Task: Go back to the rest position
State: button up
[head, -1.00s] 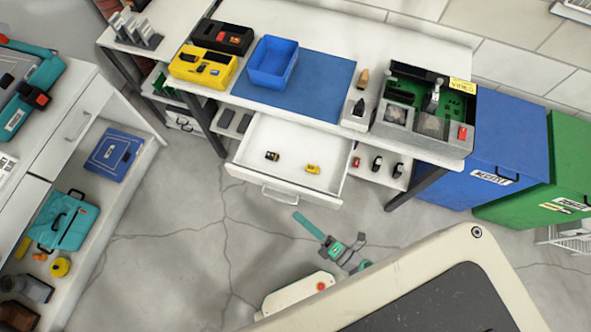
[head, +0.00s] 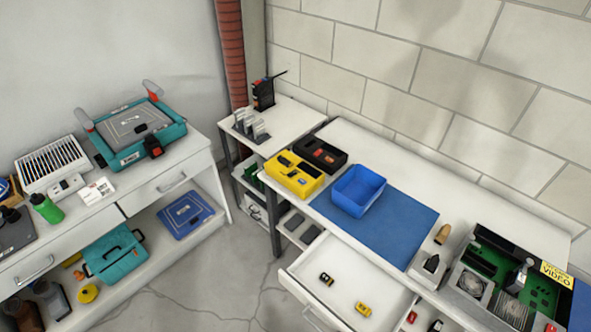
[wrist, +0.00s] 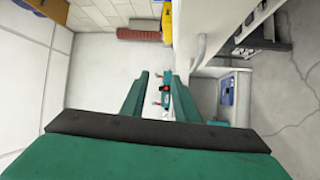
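My gripper (wrist: 160,84) shows in the wrist view with its two teal fingers apart. Nothing is held between them; the gap shows the far room and a teal case with red handles (wrist: 165,92). The fingers touch nothing that I can see. My gripper does not show in the head view now.
An open white drawer (head: 345,279) with two small items juts out below the workbench. On the bench are a blue bin (head: 358,190), a yellow case (head: 294,175) and a blue mat (head: 405,232). A white cabinet (head: 160,183) stands at left. Cracked floor (head: 215,275) lies clear between.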

jog(key=s+a+r+m+g+h, duration=0.2)
jog(key=s+a+r+m, duration=0.1)
jog(key=r+m, duration=0.4)
jog(key=s+a+r+m+g+h, duration=0.1)
jog(key=s+a+r+m+h, duration=0.2)
jog(key=m, duration=0.9)
jog(key=a+r, duration=0.3)
jog(key=shift+a+r+m+g, duration=0.15)
jog(key=shift+r+m+g, duration=0.15)
jog(key=shift+r+g, duration=0.1)
jog(key=shift+a, duration=0.15)
